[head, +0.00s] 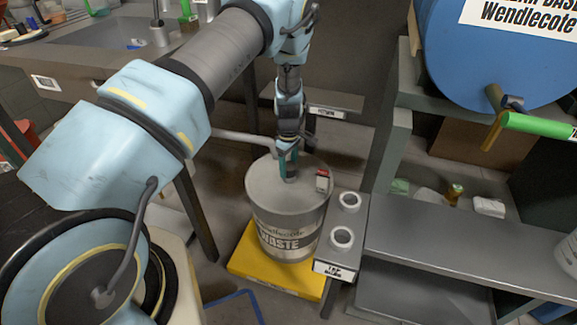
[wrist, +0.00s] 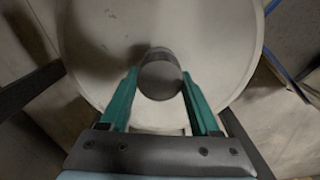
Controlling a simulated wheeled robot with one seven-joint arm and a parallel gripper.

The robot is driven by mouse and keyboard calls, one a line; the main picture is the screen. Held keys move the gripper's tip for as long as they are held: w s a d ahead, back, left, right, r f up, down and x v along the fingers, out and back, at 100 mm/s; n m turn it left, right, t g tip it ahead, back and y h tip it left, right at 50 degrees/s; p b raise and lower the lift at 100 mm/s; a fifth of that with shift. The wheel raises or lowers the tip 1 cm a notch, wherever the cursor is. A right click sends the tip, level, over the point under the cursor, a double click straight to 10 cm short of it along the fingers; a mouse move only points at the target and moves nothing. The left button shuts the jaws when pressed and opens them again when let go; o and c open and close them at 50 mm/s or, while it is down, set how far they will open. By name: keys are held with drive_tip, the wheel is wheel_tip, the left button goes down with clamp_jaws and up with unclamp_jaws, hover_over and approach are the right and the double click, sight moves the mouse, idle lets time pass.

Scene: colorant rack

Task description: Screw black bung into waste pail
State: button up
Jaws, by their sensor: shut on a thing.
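The waste pail (head: 287,225) is a grey drum with "WASTE" on its side, standing upright on a yellow base. Its pale round top fills much of the wrist view (wrist: 215,50). My gripper (head: 289,172) points down at the pail's top, near its middle. Its green fingers (wrist: 160,88) are shut on the black bung (wrist: 160,78), a dark grey round piece seen end-on between the fingertips. The bung is at the pail's top; I cannot tell how deep it sits, and the opening under it is hidden.
A small red-and-white item (head: 323,180) sits on the pail's right rim. A grey stand with two white rings (head: 342,237) is close on the right, beside a grey bench (head: 460,245). A blue drum (head: 490,50) with a tap is at upper right. A sink counter (head: 110,50) is at left.

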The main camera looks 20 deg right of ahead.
drive_tip(key=shift+c, duration=0.6)
drive_tip(key=m, duration=0.7)
drive_tip(key=shift+d+m+b, duration=0.1)
drive_tip(key=shift+m+b, duration=0.2)
drive_tip(key=shift+b, duration=0.1)
drive_tip(key=m, duration=0.6)
drive_tip(key=shift+d, duration=0.1)
drive_tip(key=o, duration=1.3)
drive_tip(key=shift+o, duration=0.2)
